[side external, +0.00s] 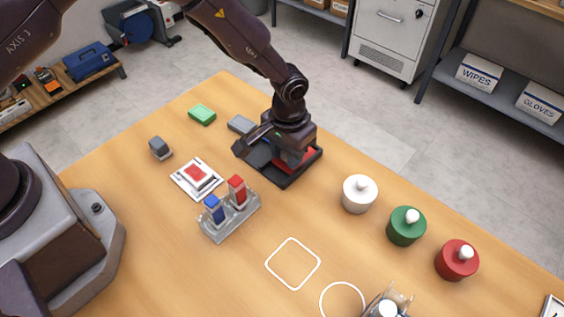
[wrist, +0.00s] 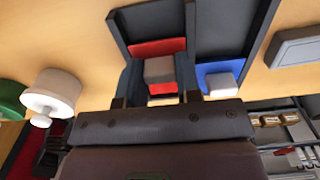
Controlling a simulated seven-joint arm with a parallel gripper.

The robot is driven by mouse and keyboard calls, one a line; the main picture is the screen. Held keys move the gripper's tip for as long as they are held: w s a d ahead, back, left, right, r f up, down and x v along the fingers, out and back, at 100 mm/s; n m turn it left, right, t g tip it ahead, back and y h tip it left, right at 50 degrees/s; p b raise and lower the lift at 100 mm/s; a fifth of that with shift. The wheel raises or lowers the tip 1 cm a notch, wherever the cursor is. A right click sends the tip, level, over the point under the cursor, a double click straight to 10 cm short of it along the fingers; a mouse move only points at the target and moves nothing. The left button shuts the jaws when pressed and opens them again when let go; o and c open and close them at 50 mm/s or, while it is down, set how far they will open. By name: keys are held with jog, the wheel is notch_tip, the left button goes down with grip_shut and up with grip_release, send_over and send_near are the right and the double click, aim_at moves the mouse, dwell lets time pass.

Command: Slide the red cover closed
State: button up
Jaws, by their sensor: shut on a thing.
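The red cover (wrist: 158,47) lies in one lane of a dark two-lane tray (side external: 283,183) and has a grey knob (wrist: 159,70) on top. My gripper (wrist: 158,76) has one finger on each side of this knob and is shut on it. In the side external view my gripper (side external: 287,157) is down at the tray and hides much of it. A bit of the red cover (side external: 308,155) shows beside the fingers. In the wrist view, bare dark floor (wrist: 150,20) shows in the red cover's lane beyond the cover.
A blue cover (wrist: 211,70) with its own grey knob sits in the neighbouring lane. A grey block (side external: 240,124) lies close behind the tray. A white knobbed cylinder (side external: 359,194) stands right.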

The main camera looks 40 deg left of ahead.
jog(key=shift+w, duration=1.7)
jog(key=o, duration=0.7)
jog(key=shift+r, duration=3.55)
jog(key=shift+s, duration=0.1)
